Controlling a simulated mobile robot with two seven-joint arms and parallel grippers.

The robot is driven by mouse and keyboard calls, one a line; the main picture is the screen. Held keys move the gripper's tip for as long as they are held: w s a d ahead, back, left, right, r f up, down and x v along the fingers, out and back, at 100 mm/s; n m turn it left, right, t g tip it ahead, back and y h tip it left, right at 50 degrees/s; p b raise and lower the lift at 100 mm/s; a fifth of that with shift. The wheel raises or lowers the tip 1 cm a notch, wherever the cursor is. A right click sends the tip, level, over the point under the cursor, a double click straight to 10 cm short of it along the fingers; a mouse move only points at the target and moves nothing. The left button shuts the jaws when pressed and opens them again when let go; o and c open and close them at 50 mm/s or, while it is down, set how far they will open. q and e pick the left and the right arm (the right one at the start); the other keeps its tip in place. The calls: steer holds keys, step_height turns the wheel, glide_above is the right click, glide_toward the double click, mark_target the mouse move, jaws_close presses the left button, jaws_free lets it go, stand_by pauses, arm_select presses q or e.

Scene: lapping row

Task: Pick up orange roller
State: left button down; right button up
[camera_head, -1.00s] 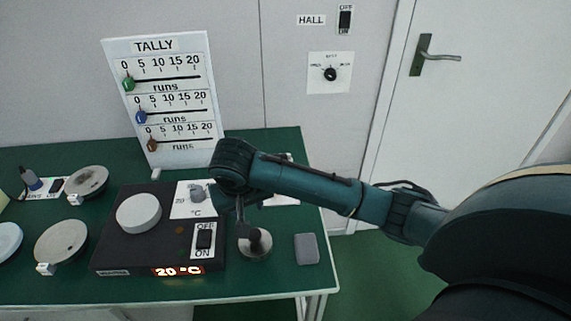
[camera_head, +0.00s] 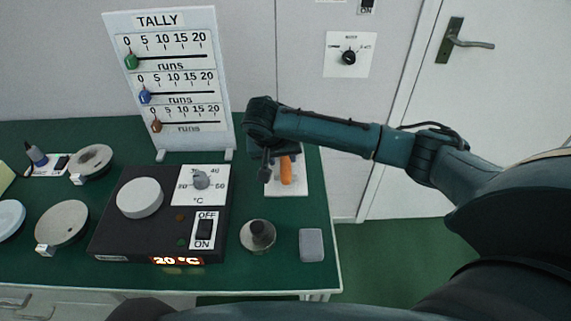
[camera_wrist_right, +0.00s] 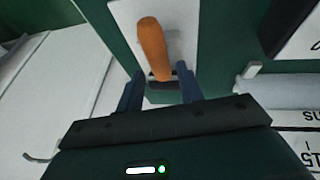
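The orange roller (camera_head: 286,170) sits on a white plate (camera_head: 300,186) at the back right of the green table. In the right wrist view the orange roller (camera_wrist_right: 153,47) lies lengthwise, its near end reaching between the fingers. My right gripper (camera_head: 268,167) is over the plate, beside and partly in front of the roller in the head view. In the right wrist view its two dark fingers (camera_wrist_right: 161,84) are spread apart, with no visible contact on the roller. My left gripper is not in view.
A black hot plate box (camera_head: 127,241) with dial and switch stands left of the white plate. A round weight with a dark knob (camera_head: 258,235) and a grey block (camera_head: 311,245) are nearer the front. The tally board (camera_head: 172,80) stands behind.

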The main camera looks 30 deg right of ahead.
mark_target(285, 162)
steer(key=x, duration=0.5)
steer(key=shift+d+f, duration=0.1)
steer(key=shift+d, duration=0.05)
steer(key=c, duration=0.8)
